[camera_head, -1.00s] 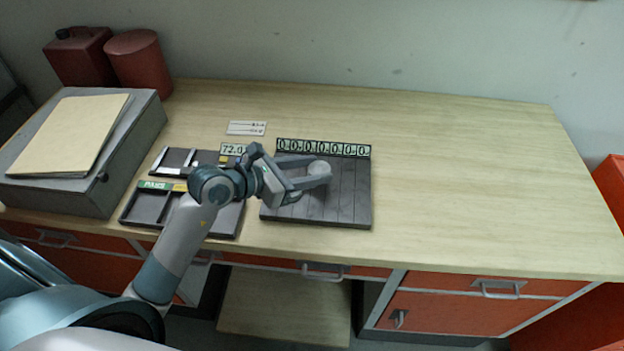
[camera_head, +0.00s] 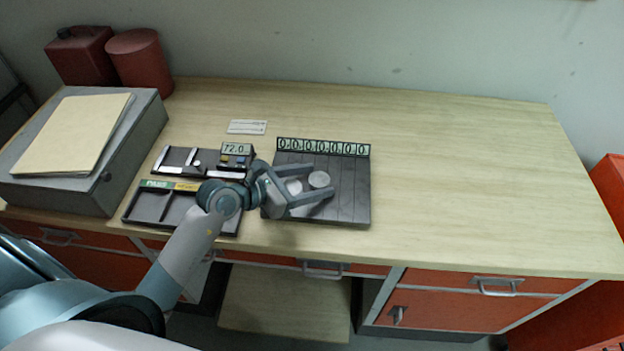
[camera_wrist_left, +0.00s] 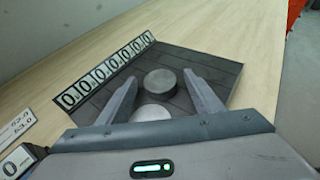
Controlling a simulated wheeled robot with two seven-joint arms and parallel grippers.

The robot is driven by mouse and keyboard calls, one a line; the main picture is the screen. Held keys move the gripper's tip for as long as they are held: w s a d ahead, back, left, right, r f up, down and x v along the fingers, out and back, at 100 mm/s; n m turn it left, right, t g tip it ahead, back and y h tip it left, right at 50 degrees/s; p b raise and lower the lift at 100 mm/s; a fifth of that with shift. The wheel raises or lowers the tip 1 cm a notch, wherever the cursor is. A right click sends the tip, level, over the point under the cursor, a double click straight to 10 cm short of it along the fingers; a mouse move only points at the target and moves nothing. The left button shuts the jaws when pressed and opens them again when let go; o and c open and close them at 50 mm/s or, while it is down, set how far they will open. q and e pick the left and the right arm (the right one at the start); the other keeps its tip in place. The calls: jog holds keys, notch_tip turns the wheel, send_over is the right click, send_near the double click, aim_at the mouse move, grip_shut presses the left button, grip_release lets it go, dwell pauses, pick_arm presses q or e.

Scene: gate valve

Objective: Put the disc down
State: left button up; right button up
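A grey disc (camera_head: 319,179) lies on the dark slotted board (camera_head: 352,205); in the left wrist view the disc (camera_wrist_left: 160,82) is between my fingertips with a gap on each side. A second, paler disc (camera_head: 294,187) lies nearer my palm, also between the fingers in the left wrist view (camera_wrist_left: 150,113). My left gripper (camera_head: 314,185) is open, low over the board. I cannot tell whether the paler disc touches a finger. My right gripper is not in view.
A row of displays (camera_head: 323,147) runs along the board's back edge. Left of the board are a scale reading 72.0 (camera_head: 237,149) and a dark compartment tray (camera_head: 150,208). A grey box with a folder (camera_head: 75,135) stands further left. The table's right side is clear.

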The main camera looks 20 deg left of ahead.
pick_arm(q)
jog(key=shift+r, duration=0.1)
jog(key=shift+s+a+r, duration=0.1)
jog(key=shift+s+a, duration=0.25)
jog(key=shift+s, duration=0.05)
jog(key=b+v, duration=0.3)
jog(key=v, duration=0.7)
jog(key=shift+b, duration=0.4)
jog(key=shift+s+a+r, duration=0.2)
jog(key=shift+s+r, duration=0.05)
jog(key=shift+s, duration=0.1)
